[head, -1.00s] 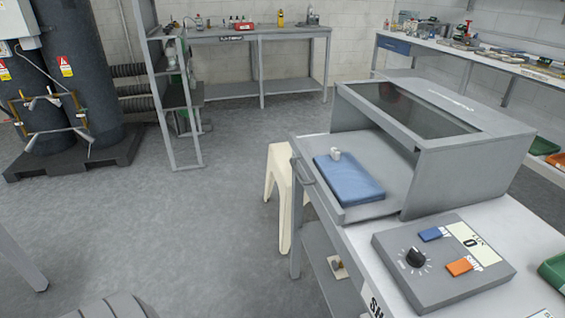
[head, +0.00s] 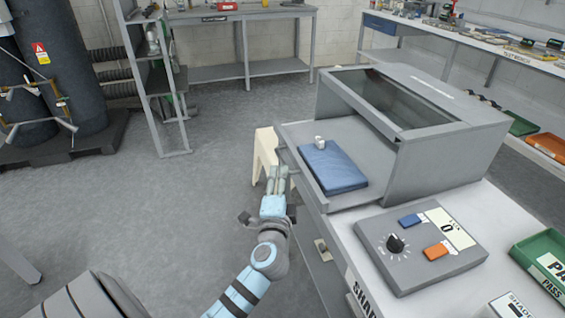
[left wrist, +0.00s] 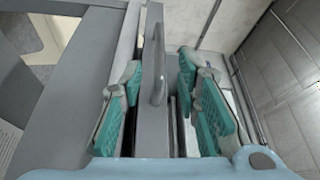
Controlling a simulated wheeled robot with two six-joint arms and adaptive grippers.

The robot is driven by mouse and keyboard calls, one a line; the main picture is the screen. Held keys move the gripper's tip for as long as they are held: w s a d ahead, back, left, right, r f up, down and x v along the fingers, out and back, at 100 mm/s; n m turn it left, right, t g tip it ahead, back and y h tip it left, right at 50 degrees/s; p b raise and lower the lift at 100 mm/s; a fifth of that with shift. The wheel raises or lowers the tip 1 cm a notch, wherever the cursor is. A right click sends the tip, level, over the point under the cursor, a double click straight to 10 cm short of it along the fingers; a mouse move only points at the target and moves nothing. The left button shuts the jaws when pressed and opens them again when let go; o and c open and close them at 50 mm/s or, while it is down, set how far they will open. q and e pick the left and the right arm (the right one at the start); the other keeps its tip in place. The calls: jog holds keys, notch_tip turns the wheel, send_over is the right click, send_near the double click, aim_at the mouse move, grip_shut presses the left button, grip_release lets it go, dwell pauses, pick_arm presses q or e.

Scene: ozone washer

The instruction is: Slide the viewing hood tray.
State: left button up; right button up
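The grey viewing hood (head: 440,160) stands on the bench at right, with its grey tray (head: 348,136) out at its open left end. A blue pad (head: 332,168) with a small pale object (head: 319,142) on it lies on the tray. My left gripper (head: 277,174) is beside the tray's outer end. In the left wrist view, the gripper (left wrist: 162,100) is open, its teal finger pads on either side of the tray's handle (left wrist: 157,55). Gaps show between pads and handle; no grip is visible. My right gripper is not in view.
A control box (head: 425,275) with a dial and blue and orange buttons sits on the bench before the hood. A green bin (head: 545,262) is at far right. A cream stool (head: 264,150) stands close behind my left gripper. Open floor lies to the left.

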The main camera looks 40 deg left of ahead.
aim_at(282, 160)
pick_arm(q)
jog(key=x, duration=0.7)
jog(key=shift+f+b, duration=0.1)
jog(key=shift+b, duration=0.3)
jog(key=shift+c, duration=0.2)
grip_shut()
